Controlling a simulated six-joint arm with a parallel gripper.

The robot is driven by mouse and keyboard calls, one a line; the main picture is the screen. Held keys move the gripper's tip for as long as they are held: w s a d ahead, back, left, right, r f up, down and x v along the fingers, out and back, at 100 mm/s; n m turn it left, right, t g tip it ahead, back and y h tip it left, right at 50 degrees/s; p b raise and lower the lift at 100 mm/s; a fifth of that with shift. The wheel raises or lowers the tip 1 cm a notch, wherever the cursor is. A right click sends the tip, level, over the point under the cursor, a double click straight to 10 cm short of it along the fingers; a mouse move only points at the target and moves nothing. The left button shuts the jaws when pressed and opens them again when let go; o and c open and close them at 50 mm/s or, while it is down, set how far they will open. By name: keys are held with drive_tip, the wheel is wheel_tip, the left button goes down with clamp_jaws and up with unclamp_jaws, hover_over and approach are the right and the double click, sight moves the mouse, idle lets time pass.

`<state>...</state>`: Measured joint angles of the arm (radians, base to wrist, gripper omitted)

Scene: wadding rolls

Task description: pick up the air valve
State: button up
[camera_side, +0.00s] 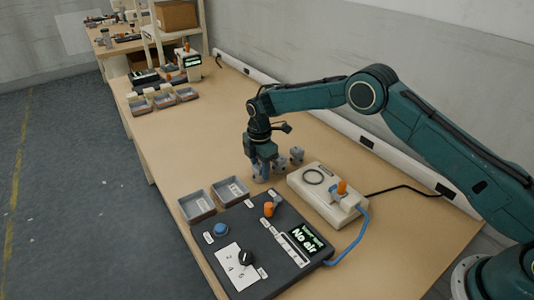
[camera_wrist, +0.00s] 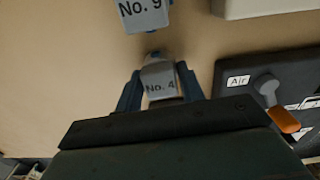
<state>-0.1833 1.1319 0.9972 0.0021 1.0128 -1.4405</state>
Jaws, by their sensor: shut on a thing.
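The air valve (camera_side: 268,209) has an orange handle and sits on the black control panel (camera_side: 288,265). In the wrist view it is a grey lever with an orange end (camera_wrist: 282,118), beside an "Air" label at the right. My gripper (camera_side: 261,170) is low over the table, behind the panel and apart from the valve. In the wrist view its blue fingers (camera_wrist: 158,78) are shut on a grey piece marked "No. 4" (camera_wrist: 160,87). Whether this piece touches the table is unclear.
A grey piece marked "No. 9" (camera_wrist: 146,14) stands close by. A beige unit (camera_side: 322,196) with an orange part and blue hose is at right. Two grey trays (camera_side: 197,206) (camera_side: 231,190) are at left. The panel's display (camera_side: 306,240) reads "No air".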

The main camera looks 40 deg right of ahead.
sight(260, 166)
drive_tip(key=shift+r, duration=0.1)
wheel_tip(260, 166, up, 20)
idle(0.8)
drive_tip(key=shift+d+f, duration=0.1)
drive_tip(key=shift+f, duration=0.1)
idle(0.4)
drive_tip(key=s+d+f, duration=0.8)
drive_tip(key=s+d, duration=0.2)
drive_tip(key=s, duration=0.2)
drive_tip(key=shift+d+f+m, duration=0.15)
drive_tip(key=shift+f+m, duration=0.15)
drive_tip(key=shift+f, duration=0.1)
drive_tip(key=shift+f, duration=0.25)
drive_tip(key=shift+f, duration=2.15)
drive_tip(key=shift+f, duration=0.9)
idle(0.7)
